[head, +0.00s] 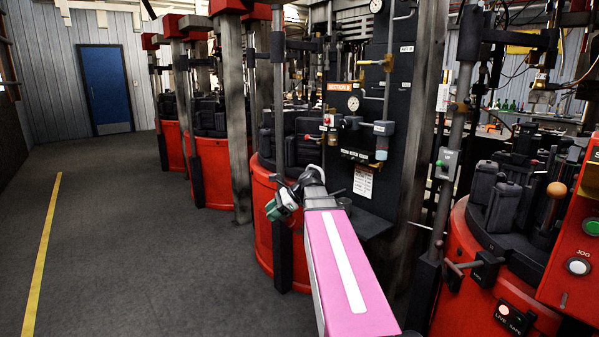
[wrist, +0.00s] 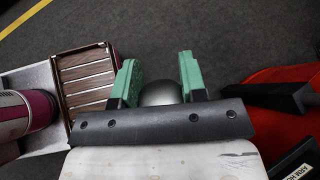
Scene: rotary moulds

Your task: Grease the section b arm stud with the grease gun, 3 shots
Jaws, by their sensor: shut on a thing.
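My gripper (head: 284,205) hangs in front of the red drum of the machine marked section B (head: 338,87). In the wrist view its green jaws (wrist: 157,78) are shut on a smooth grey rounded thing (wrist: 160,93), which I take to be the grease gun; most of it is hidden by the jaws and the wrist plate. No nozzle shows clearly. A black bar (wrist: 268,97) on a red drum lies to the right of the jaws, apart from them. I cannot make out the arm stud itself in either view.
Other red moulding machines (head: 210,165) stand in a row toward the blue door (head: 106,90). Another red machine with a jog panel (head: 578,250) stands close at right. A slatted wooden tray (wrist: 86,80) lies left of the jaws. The grey floor (head: 130,250) at left is clear.

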